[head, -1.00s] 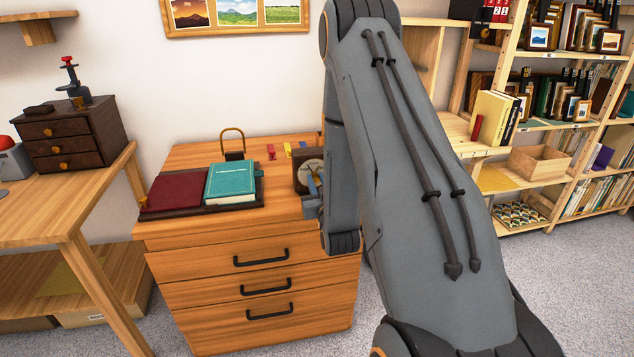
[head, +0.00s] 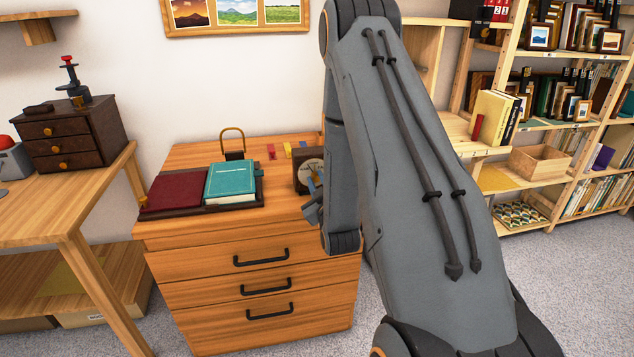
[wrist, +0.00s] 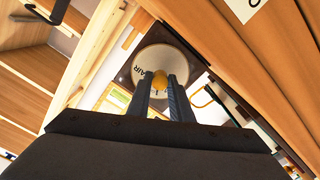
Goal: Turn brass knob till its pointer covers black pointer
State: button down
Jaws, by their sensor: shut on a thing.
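The dial box (head: 301,182) stands on the wooden cabinet, partly behind my arm in the head view. Its pale round face (wrist: 150,62), with the letters "AIR" readable, fills the middle of the wrist view. The brass knob (wrist: 159,79) sits at the face's centre, between my fingertips. My gripper (wrist: 160,84) is shut on the knob, one finger on each side. In the head view my gripper (head: 313,188) is in front of the dial. I cannot make out the brass pointer or the black pointer.
On the cabinet top (head: 190,153), a red book (head: 182,189) and a teal book (head: 232,181) lie left of the dial. A padlock (head: 233,145) and small coloured pieces (head: 271,152) are behind. A shelf unit (head: 535,120) stands to the right.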

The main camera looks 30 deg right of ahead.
jog(key=n, duration=0.6)
jog(key=shift+n, duration=0.3)
dwell(0.4)
jog(key=c, duration=1.6)
grip_release()
jog(key=shift+b+v, duration=0.5)
jog(key=shift+v, duration=3.45)
jog(key=shift+w, duration=0.1)
